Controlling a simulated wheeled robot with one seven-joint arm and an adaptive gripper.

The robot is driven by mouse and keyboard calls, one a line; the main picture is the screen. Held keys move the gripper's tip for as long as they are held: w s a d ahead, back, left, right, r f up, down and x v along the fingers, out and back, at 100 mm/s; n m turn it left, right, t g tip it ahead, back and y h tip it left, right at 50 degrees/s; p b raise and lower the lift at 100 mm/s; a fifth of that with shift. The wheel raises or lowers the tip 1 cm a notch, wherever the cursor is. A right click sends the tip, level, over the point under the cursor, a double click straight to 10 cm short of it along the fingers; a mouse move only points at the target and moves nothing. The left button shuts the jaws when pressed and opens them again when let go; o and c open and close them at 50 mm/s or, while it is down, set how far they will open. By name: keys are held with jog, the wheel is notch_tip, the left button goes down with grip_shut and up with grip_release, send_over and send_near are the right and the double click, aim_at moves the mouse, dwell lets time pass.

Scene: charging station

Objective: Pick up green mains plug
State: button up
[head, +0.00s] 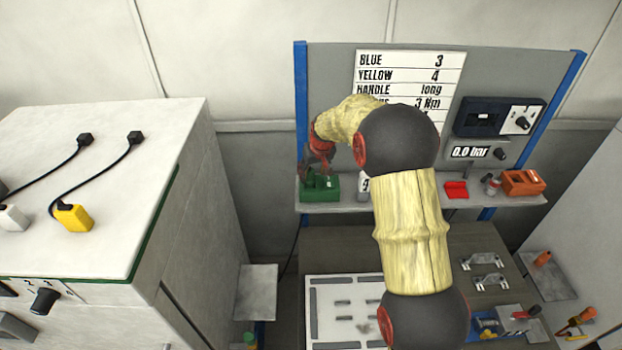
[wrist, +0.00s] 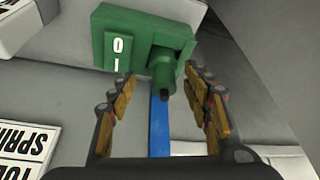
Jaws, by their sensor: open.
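A green block (head: 320,187) sits at the left end of the back shelf in the head view. In the wrist view the green block (wrist: 125,40) bears a white 0 and I, and a short green cylinder with a dark tip sticks out from it. I cannot tell from its shape whether it is the mains plug; no pins or cord show. My gripper (wrist: 160,104) is open, its fingers on either side of the cylinder and apart from it, with nothing held. In the head view my gripper (head: 312,168) is just above the block, partly hidden.
A blue post (head: 301,110) stands close to my gripper. An orange block (head: 523,182) and a red piece (head: 456,189) sit farther right on the shelf (head: 415,205). A yellow block (head: 73,217) and a white block (head: 13,217) with black cords lie on the left cabinet.

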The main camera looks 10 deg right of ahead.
aim_at(310, 176)
jog(key=shift+a+p+x, duration=0.15)
jog(key=shift+p+x, duration=0.15)
jog(key=shift+x, duration=0.65)
jog(key=shift+a+p+x, duration=0.1)
jog(key=shift+p+x, duration=0.15)
jog(key=shift+x, duration=0.75)
jog(key=shift+w, duration=0.1)
jog(key=shift+c, duration=0.6)
jog(key=c, duration=1.1)
